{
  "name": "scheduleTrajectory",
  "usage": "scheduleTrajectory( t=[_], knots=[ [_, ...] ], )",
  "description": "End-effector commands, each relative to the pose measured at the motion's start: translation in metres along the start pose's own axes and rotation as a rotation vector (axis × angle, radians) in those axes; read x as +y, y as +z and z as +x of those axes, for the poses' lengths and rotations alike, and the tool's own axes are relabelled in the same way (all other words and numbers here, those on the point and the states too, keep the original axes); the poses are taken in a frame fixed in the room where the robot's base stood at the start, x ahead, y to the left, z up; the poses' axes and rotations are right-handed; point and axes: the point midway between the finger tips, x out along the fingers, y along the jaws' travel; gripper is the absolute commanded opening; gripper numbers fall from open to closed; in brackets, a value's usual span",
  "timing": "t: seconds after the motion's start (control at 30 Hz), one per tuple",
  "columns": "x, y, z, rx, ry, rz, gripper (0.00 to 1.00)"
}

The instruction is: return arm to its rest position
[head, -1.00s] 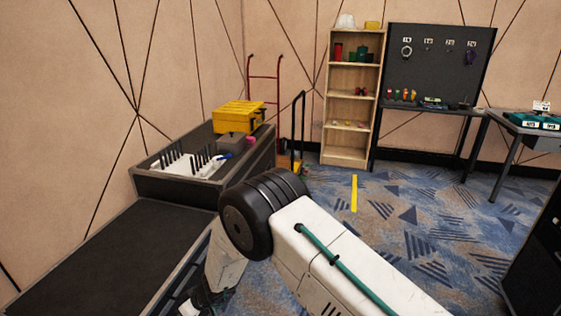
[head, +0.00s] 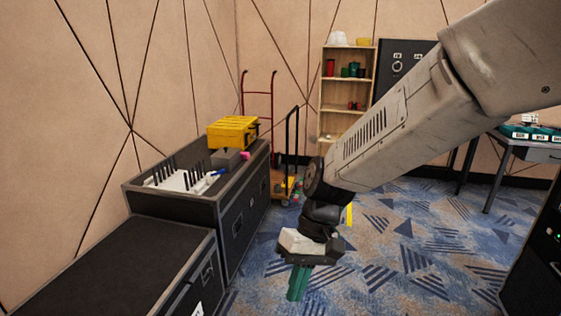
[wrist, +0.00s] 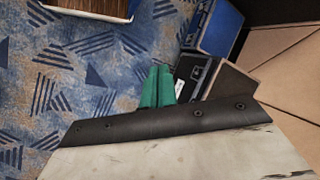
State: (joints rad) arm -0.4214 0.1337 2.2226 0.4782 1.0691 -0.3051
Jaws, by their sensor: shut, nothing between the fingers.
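My gripper (head: 298,283) hangs at the end of my arm, low in the middle of the head view, with its green fingers pointing down. The fingers are together and hold nothing. In the wrist view the gripper (wrist: 158,88) shows its two green fingers side by side, over patterned carpet and black cases. My white arm reaches in from the upper right of the head view and covers part of the shelf and pegboard. The gripper is in the air, right of the black cases and apart from them.
A low black case (head: 120,265) and a taller open-topped case (head: 236,205) line the left wall. A yellow toolbox (head: 233,131) sits on the taller one. A red hand truck (head: 259,95), wooden shelf (head: 335,92) and table (head: 535,147) stand behind. Carpet (head: 400,262) is clear at right.

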Motion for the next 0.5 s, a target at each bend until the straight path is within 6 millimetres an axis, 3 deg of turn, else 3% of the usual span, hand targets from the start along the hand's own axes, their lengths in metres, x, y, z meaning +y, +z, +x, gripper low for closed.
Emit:
scheduleTrajectory(
  t=[0.03, 0.2, 0.5],
  knots=[
    [0.011, 0.021, -0.017, 0.013, 0.032, 0.034, 0.00],
    [0.046, 0.091, -0.054, 0.046, 0.153, 0.157, 0.00],
    [0.095, 0.199, -0.092, 0.188, 0.341, 0.310, 0.00]
  ],
)
